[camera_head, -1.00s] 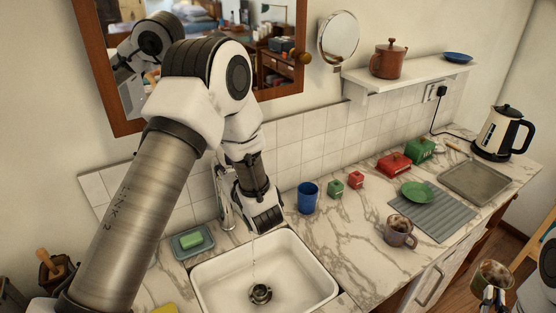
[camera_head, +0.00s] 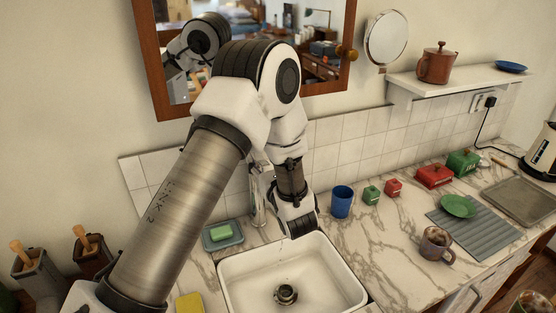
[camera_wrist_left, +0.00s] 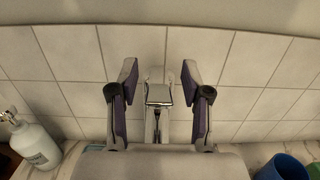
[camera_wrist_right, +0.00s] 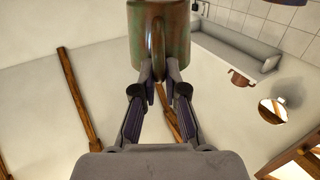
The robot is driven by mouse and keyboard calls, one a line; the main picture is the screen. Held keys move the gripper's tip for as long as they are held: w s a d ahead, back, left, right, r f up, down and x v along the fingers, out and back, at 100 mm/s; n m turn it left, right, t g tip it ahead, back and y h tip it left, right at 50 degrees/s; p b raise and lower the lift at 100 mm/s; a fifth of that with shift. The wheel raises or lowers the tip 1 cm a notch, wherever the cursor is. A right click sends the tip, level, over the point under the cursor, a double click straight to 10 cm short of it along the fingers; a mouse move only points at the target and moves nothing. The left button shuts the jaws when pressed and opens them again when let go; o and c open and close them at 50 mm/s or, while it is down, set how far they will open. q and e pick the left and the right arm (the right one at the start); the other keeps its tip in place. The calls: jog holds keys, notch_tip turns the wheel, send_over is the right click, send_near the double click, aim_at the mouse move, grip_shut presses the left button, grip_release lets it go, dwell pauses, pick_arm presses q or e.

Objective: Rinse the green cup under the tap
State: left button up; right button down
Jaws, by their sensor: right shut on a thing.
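The green cup (camera_wrist_right: 170,35), with brown stains over its green side, fills the top of the right wrist view. My right gripper (camera_wrist_right: 160,78) is shut on its handle. In the head view only the cup's top (camera_head: 532,302) shows at the bottom right corner. The chrome tap (camera_head: 260,195) stands behind the white sink (camera_head: 232,290); it also shows in the left wrist view (camera_wrist_left: 158,94). My left gripper (camera_head: 298,226) is over the sink's back edge. In the left wrist view its open fingers (camera_wrist_left: 159,82) stand apart, on both sides of the tap.
A soap dish (camera_head: 222,242) and yellow sponge (camera_head: 189,303) are left of the sink. A blue cup (camera_head: 342,203), small green tin (camera_head: 371,195), red tin (camera_head: 393,188) and brown-grey mug (camera_head: 436,244) stand to its right. A green saucer (camera_head: 458,206) lies on the ribbed mat (camera_head: 480,228).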

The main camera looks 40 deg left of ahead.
pick_arm(q)
jog(key=v, duration=1.1)
jog(key=shift+s+d+r, duration=0.1)
jog(key=shift+s+d, duration=0.05)
jog(key=shift+d, duration=0.15)
jog(key=shift+s+d, duration=0.1)
jog(key=shift+s, duration=0.1)
